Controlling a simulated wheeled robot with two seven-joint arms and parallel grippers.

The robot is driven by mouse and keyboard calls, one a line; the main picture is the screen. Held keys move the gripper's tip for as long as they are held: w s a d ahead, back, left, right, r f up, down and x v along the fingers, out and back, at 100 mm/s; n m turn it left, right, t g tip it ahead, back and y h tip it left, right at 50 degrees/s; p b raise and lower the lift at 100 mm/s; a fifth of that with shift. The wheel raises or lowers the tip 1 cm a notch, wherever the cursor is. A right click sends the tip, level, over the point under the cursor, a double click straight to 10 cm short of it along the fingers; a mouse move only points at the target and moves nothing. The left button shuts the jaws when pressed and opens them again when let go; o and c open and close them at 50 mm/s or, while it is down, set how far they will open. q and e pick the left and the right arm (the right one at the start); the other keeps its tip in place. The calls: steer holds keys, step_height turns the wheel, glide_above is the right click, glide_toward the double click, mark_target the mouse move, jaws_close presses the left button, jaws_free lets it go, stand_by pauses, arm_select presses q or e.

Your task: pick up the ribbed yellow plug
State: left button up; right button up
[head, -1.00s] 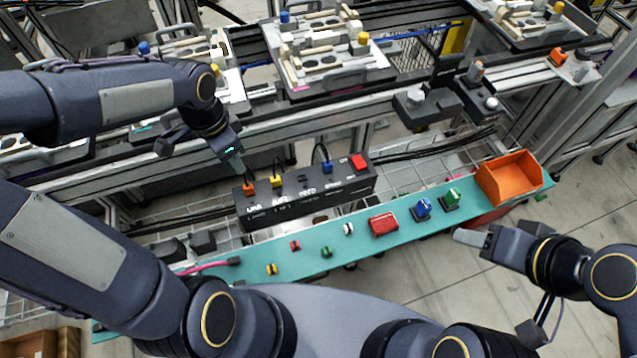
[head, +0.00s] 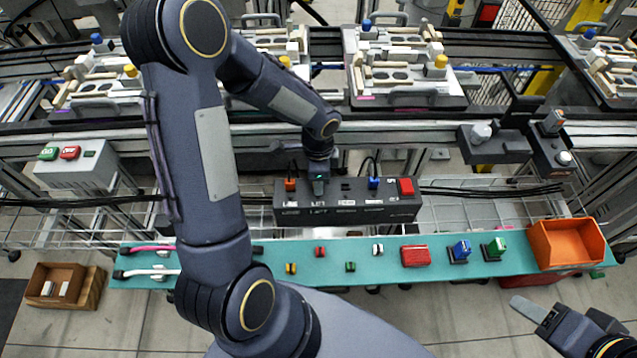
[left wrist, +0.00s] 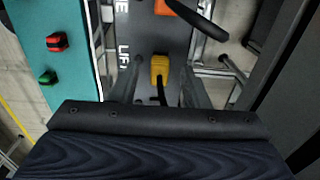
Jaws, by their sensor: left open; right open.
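The yellow plug (left wrist: 160,67) shows in the left wrist view, upright in the dark socket box (left wrist: 150,32), with a black cable. My left gripper (left wrist: 160,80) is open, its fingers on either side of the plug with gaps visible. In the head view my left gripper (head: 318,186) is over the socket box (head: 345,212) and hides most or all of the plug. My right gripper (head: 530,309) is open and empty at the lower right, away from the box.
An orange plug (head: 290,184) sits beside my left gripper; a blue plug (head: 373,182) and a red switch (head: 406,187) are further right. The teal shelf (head: 325,273) in front holds several small coloured parts and an orange bin (head: 567,243). A rail (head: 400,135) runs behind.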

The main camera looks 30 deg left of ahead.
arm_select(q)
jaws_close()
stand_by(0.5)
